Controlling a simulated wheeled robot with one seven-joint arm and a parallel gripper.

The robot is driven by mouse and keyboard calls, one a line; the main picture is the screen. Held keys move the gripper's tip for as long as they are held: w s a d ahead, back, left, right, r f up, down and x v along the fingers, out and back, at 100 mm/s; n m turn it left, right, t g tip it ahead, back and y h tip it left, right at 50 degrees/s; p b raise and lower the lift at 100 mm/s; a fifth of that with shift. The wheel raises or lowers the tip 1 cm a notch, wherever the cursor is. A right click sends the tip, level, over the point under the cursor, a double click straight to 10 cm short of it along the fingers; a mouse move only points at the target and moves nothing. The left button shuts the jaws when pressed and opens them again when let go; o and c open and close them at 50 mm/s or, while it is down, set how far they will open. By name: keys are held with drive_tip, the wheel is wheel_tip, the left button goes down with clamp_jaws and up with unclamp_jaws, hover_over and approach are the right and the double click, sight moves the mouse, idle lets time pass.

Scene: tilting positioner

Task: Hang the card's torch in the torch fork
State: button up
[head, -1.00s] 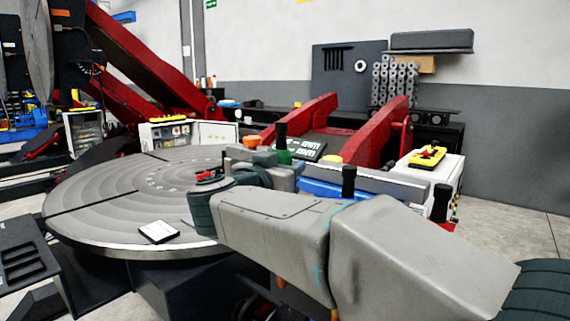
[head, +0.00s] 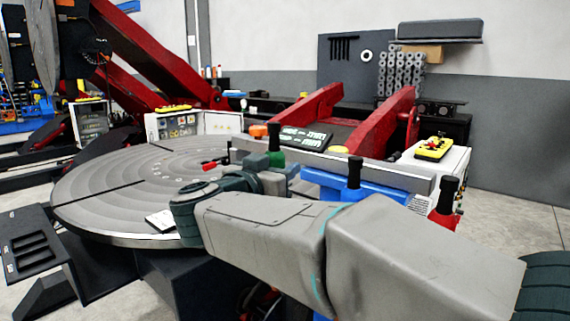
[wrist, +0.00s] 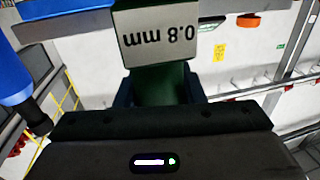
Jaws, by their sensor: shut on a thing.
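My gripper (wrist: 160,95) is shut on a green torch (wrist: 157,75), whose grey label reads "0.8 mm" upside down in the wrist view. In the head view the green torch (head: 275,158) has a black top and stands upright beyond my wrist, over the far right part of the turntable; my fingertips are hidden there. A white card (head: 158,220) lies near the turntable's front edge, partly behind my arm; its text is too small to read. A blue torch (head: 354,172) and a red torch (head: 444,205) stand to the right. I cannot make out the torch fork.
The round grey turntable (head: 110,190) is mostly bare, with a small red-handled item (head: 209,166) on it. A grey rail (head: 395,178) runs behind the blue torch. Red positioner arms (head: 390,125) rise behind. A white cabinet (head: 440,170) stands right.

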drive_tip(key=a+p+v, duration=0.1)
drive_tip(key=p+v, duration=0.1)
drive_tip(key=v, duration=0.5)
drive_tip(key=shift+a, duration=0.15)
idle(0.4)
drive_tip(key=shift+w+r, duration=0.15)
